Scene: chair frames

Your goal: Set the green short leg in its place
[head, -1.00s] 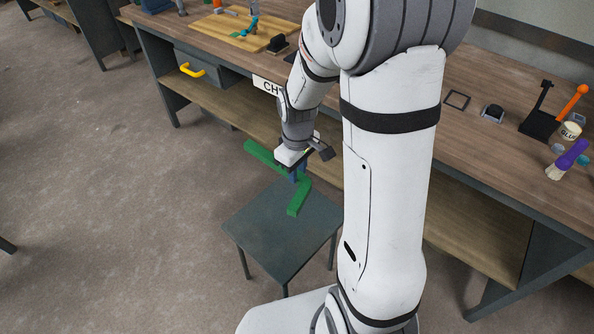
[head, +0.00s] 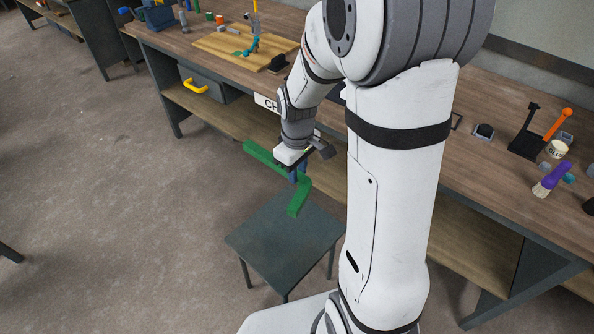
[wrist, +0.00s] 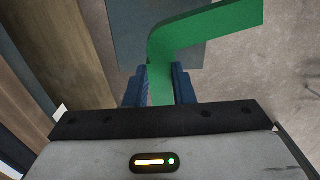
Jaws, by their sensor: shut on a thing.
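A bent green piece (head: 299,198), which I take to be the green short leg, is held in my gripper (head: 298,174). In the wrist view the green piece (wrist: 205,24) passes between the two blue fingers (wrist: 159,88), which are shut on it, and bends away to the right. In the head view one end points left toward the bench and the other hangs in front of a small dark grey stool (head: 285,240). The piece looks held above the stool seat, apart from it. The seat also shows behind it in the wrist view (wrist: 130,35).
A long wooden workbench (head: 480,185) with a lower shelf runs behind the stool. On it are a wooden board (head: 225,45), a black stand with an orange rod (head: 530,140), a glue pot (head: 556,149) and a purple-handled brush (head: 550,180). Open floor lies left.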

